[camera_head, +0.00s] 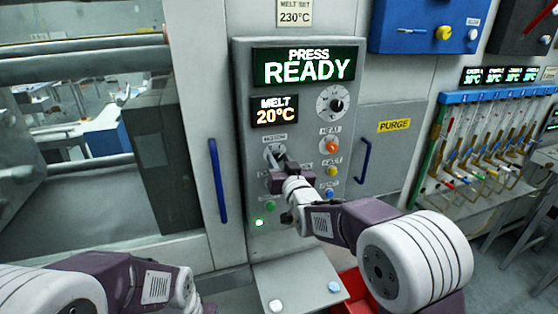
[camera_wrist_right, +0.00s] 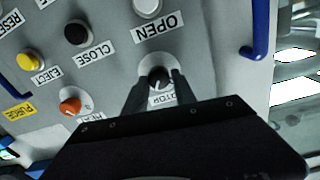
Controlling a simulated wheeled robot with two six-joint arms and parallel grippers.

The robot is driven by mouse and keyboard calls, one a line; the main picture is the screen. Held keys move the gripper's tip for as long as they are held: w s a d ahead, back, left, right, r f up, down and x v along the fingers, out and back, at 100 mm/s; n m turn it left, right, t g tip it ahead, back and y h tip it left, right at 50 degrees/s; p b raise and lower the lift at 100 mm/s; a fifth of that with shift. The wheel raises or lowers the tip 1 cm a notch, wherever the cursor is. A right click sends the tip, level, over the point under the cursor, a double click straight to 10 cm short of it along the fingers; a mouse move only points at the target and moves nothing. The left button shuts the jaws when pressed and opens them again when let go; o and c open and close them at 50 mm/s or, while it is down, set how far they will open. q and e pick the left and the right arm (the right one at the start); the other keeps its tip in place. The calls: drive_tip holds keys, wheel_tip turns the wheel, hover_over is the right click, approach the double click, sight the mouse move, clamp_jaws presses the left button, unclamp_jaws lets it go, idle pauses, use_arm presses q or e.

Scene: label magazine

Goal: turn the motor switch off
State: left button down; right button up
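The motor switch (camera_head: 275,152) is a round dial with a dark knob on the grey press panel (camera_head: 300,215), left of the orange heat knob (camera_head: 332,146). In the right wrist view the switch (camera_wrist_right: 159,77) sits between my fingers, its label partly covered. My right gripper (camera_wrist_right: 159,88) has its two dark fingers apart, one on each side of the knob; I cannot tell whether they touch it. In the head view the right gripper (camera_head: 283,164) partly covers the switch. My left arm shows at the lower left, but its fingers are not visible.
A green-lit display (camera_head: 303,66) reads PRESS READY, and the melt display (camera_head: 275,111) reads 20°C. A yellow button (camera_wrist_right: 31,60) and a black button (camera_wrist_right: 77,33) are close by. Blue handles (camera_head: 217,180) (camera_head: 364,160) flank the panel. A red bin (camera_head: 357,286) stands below.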

drive_tip(key=shift+d, duration=0.1)
clamp_jaws()
drive_tip(key=shift+f+n+b, duration=0.25)
drive_tip(key=shift+n+b, duration=0.8)
drive_tip(key=shift+n, duration=0.05)
drive_tip(key=n+b, duration=0.2)
drive_tip(key=shift+n, duration=0.3)
drive_tip(key=n+b, duration=0.2)
drive_tip(key=n, duration=0.2)
drive_tip(key=shift+n, duration=0.3)
drive_tip(key=shift+n+b, duration=1.15)
drive_tip(key=shift+n, duration=1.15)
drive_tip(key=shift+r, duration=0.1)
